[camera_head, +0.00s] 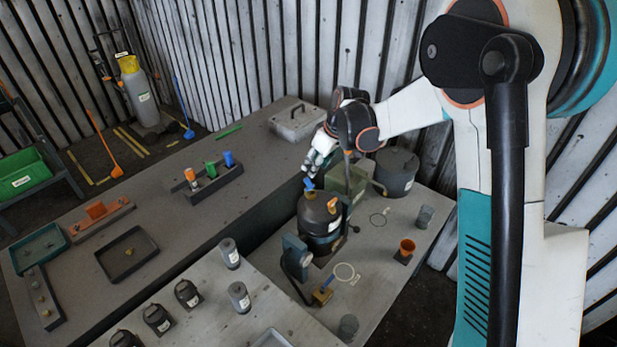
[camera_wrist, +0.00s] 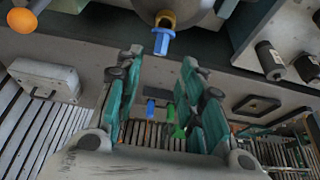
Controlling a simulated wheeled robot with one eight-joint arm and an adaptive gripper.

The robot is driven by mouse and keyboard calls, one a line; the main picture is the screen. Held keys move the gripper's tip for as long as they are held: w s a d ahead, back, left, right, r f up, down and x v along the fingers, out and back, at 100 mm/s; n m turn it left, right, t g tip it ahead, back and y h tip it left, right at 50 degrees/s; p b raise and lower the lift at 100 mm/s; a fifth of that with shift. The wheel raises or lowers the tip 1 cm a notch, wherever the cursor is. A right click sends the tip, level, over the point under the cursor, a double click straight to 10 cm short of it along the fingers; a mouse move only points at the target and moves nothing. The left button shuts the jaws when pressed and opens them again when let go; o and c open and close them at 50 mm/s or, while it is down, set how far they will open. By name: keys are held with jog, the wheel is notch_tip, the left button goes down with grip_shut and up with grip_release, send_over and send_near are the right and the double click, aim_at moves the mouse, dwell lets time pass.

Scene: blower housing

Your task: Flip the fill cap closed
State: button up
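The fill cap (camera_head: 309,184) is a small blue flap on top of the dark round housing (camera_head: 320,222). In the wrist view the blue cap (camera_wrist: 161,41) stands out from a yellow filler neck (camera_wrist: 166,18), tilted away from its opening. My gripper (camera_head: 313,168) is just above the cap in the head view. In the wrist view my gripper (camera_wrist: 162,60) is open, with its two teal fingers apart and nothing between them. The cap lies just beyond the fingertips, near the middle of the gap. I cannot tell whether a finger touches it.
An orange knob (camera_head: 332,205) sits beside the cap on the housing. A green box (camera_head: 345,182) and a dark round canister (camera_head: 396,172) stand behind. A holder with coloured-top items (camera_head: 214,183) stands on the left bench.

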aim_at(308, 178)
jog(key=x, duration=0.8)
jog(key=shift+f, duration=0.1)
jog(key=c, duration=0.8)
